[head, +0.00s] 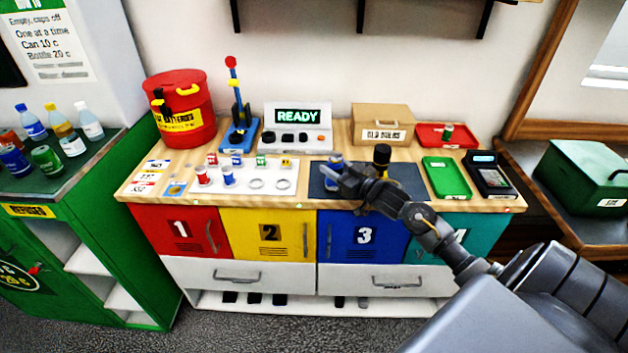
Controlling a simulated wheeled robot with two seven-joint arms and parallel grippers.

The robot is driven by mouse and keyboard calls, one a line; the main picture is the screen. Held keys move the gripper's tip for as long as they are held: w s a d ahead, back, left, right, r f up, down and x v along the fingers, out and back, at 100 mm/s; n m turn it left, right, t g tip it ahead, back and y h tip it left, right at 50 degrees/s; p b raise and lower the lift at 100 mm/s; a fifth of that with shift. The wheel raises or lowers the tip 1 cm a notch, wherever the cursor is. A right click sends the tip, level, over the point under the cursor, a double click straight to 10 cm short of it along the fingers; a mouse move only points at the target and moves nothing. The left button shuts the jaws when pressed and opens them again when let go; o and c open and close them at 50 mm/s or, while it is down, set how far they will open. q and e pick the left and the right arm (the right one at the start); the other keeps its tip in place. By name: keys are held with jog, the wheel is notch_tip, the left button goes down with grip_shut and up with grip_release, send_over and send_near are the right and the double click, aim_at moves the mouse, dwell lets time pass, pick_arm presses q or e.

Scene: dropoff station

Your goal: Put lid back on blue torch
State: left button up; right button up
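A dark mat (404,188) lies on the wooden counter, right of the middle. A small blue item (335,158), perhaps the blue torch, stands on the mat's left part, with its lower part behind my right gripper. A black item with a yellow band (381,158) stands upright on the mat, just behind my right wrist. I cannot make out a separate lid for the blue torch. My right gripper (328,177) reaches in from the right over the mat, fingers pointing left, close to the blue item. Whether they touch, or whether the fingers are apart, is unclear. My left gripper is out of view.
A white sheet (270,189) with small coloured cells and rings lies left of the mat. Behind stand a red bin (181,85), a blue press (238,137), a READY device (297,140) and a cardboard box (382,117). A green tray (447,178) and card terminal (488,178) sit right.

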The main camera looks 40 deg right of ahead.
jog(key=c, duration=0.7)
jog(key=shift+o, duration=0.2)
jog(key=shift+r, duration=0.1)
pick_arm(q)
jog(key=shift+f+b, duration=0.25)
jog(key=shift+b, duration=0.05)
pick_arm(e)
jog(key=shift+r, duration=0.8)
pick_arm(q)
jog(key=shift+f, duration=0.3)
pick_arm(e)
jog(key=s+a+r, duration=0.3)
jog(key=s+r, duration=0.8)
jog(key=s, duration=0.2)
jog(key=shift+s+r, duration=0.15)
jog(key=shift+s, duration=0.2)
jog(key=o, duration=0.6)
jog(key=shift+c, duration=0.2)
grip_shut()
jog(key=shift+a, duration=0.1)
